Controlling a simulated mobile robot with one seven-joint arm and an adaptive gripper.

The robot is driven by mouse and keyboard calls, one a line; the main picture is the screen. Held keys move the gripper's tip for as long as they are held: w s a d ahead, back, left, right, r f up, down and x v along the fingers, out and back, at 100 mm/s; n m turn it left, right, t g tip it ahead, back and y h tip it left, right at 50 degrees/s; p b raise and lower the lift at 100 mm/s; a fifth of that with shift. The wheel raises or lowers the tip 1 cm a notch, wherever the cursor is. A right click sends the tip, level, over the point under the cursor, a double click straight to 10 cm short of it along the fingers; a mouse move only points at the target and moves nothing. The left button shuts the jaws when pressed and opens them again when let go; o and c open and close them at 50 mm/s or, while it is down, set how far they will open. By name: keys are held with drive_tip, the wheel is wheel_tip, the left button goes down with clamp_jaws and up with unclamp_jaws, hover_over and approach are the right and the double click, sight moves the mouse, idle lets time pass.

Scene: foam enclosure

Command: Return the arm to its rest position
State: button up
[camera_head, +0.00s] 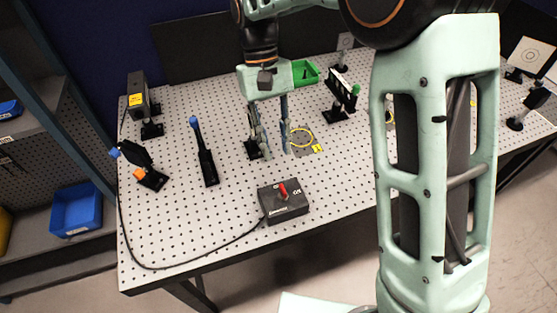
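My arm comes in from the top right, with its large pale green link in front of the right part of the table. My gripper (273,152) points down over the middle of the perforated optical table (230,235). Its two fingers are spread apart, and I see nothing held between them. Whether the fingertips touch the table is hard to tell. A small black mount (252,149) stands partly hidden behind the left finger.
A grey box with a red switch (284,201) sits in front, its cable running left. A blue bin (76,209) is on the left shelf.

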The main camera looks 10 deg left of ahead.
drive_tip(key=shift+w+a+r, duration=0.15)
drive_tip(key=shift+r, duration=0.35)
